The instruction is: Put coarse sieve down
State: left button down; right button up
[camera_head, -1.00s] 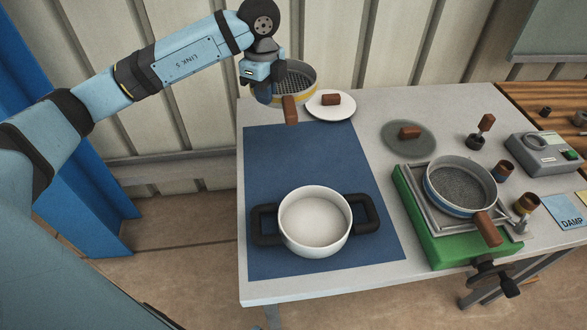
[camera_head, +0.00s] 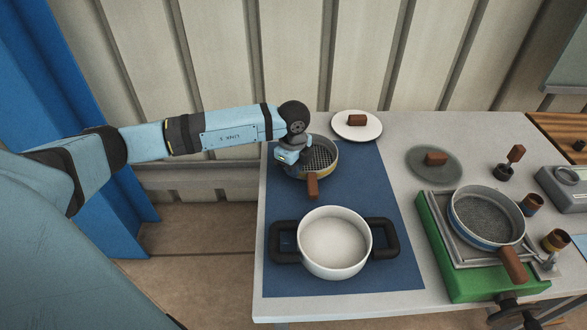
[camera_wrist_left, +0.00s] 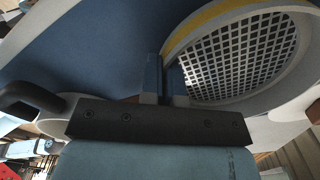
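The coarse sieve (camera_head: 322,156) has a grey rim, a yellow band, an open square mesh and a brown handle. It is over the back part of the blue mat (camera_head: 392,205), behind the white pot (camera_head: 334,243). My left gripper (camera_head: 291,160) is at the sieve's left side, shut on its wall. In the left wrist view the fingers (camera_wrist_left: 165,80) meet at the rim of the sieve (camera_wrist_left: 245,50). I cannot tell whether the sieve touches the mat. My right gripper is not in view.
The white pot with black handles fills the mat's front.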

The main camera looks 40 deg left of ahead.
pick_arm(q)
jog(key=shift+f, duration=0.2)
jog(key=shift+f, duration=0.1)
jog(key=c, duration=1.8)
grip_release()
jog(key=shift+f, duration=0.1)
jog(key=o, duration=0.4)
jog(key=shift+o, duration=0.2)
jog(key=shift+r, duration=0.2)
notch_tip(320, 180, up, 12)
